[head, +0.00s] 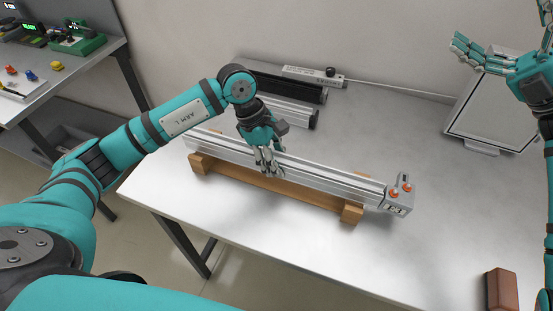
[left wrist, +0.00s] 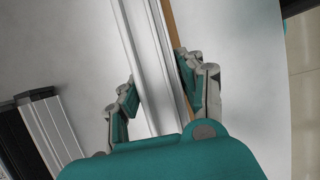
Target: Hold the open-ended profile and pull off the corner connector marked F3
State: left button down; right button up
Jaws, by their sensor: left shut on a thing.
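A long silver aluminium profile (head: 320,177) lies across two wooden blocks on the table. A grey corner connector (head: 402,203) with orange-red screws sits on its right end; its small label is hard to read. My left gripper (head: 267,167) is shut on the profile left of its middle. In the left wrist view its fingers (left wrist: 160,95) are on both sides of the profile (left wrist: 148,60). My right gripper (head: 467,50) is raised at the upper right, fingers spread, empty and well apart from the connector.
Wooden support blocks (head: 353,211) hold the profile above the table (head: 440,240). Dark and silver profiles (head: 285,113) lie behind it. A tilted white panel (head: 497,100) stands at the back right, and a brown block (head: 502,290) is at the front right. The table right of the connector is clear.

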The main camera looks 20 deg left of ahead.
jog(key=s+a+f+n+g+h, duration=0.4)
jog(key=s+a+n+h, duration=0.15)
jog(key=a, duration=0.25)
jog(key=s+a+f+n+g+h, duration=0.35)
jog(key=s+a+n, duration=0.2)
jog(key=a, duration=0.35)
jog(key=n+t+h, duration=0.7)
jog(key=n+h, duration=0.4)
jog(key=h, duration=0.8)
send_near(409, 193)
jog(key=shift+x, duration=4.8)
